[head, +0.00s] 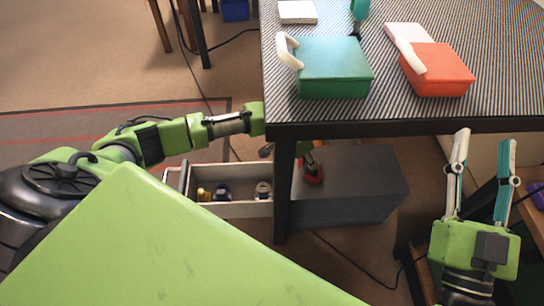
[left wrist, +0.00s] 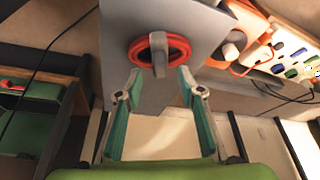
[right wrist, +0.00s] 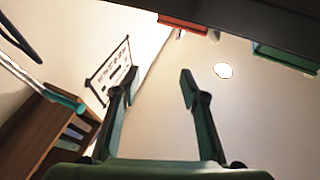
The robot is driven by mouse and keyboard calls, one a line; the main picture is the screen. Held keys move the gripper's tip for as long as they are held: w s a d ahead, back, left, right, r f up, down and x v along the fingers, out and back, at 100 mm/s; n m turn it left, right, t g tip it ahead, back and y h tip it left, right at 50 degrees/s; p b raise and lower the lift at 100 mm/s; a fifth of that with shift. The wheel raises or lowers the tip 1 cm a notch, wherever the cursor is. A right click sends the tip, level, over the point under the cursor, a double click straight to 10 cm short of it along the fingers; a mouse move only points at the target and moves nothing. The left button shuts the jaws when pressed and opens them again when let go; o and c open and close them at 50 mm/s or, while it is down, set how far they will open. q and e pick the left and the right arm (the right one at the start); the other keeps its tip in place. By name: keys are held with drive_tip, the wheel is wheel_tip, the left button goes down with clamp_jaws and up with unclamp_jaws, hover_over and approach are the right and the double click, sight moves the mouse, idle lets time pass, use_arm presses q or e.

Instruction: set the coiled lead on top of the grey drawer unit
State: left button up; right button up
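The coiled lead (head: 314,178) is a red ring resting on the left part of the grey drawer unit's top (head: 365,180), under the table. In the left wrist view the coiled lead (left wrist: 180,48) shows a grey band across it and lies flat on the grey surface, as far as I can tell. My left gripper (left wrist: 159,72) is open, its fingertips just short of the ring, with nothing between them. In the head view the table edge hides most of it.
An open drawer (head: 235,210) with several small items sticks out left of the unit. The striped table (head: 400,105) overhangs the unit, with a black leg (head: 283,190) in front. A green box (head: 335,70) and an orange box (head: 438,70) stand on the table.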

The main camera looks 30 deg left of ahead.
use_arm(q)
drive_tip(key=s+a+p, duration=0.4)
drive_tip(key=s+a, duration=0.2)
drive_tip(key=s, duration=0.4)
drive_tip(key=shift+s+a+r, duration=0.15)
drive_tip(key=shift+a+r, duration=0.15)
drive_tip(key=shift+a, duration=0.1)
use_arm(e)
drive_tip(key=s+d+f+g+h, duration=0.2)
drive_tip(key=f+g, duration=0.3)
drive_tip(key=f, duration=0.5)
drive_tip(key=s+d+f+g+h, duration=0.2)
drive_tip(key=f+g, duration=0.4)
drive_tip(key=f, duration=0.5)
drive_tip(key=shift+a, duration=0.1)
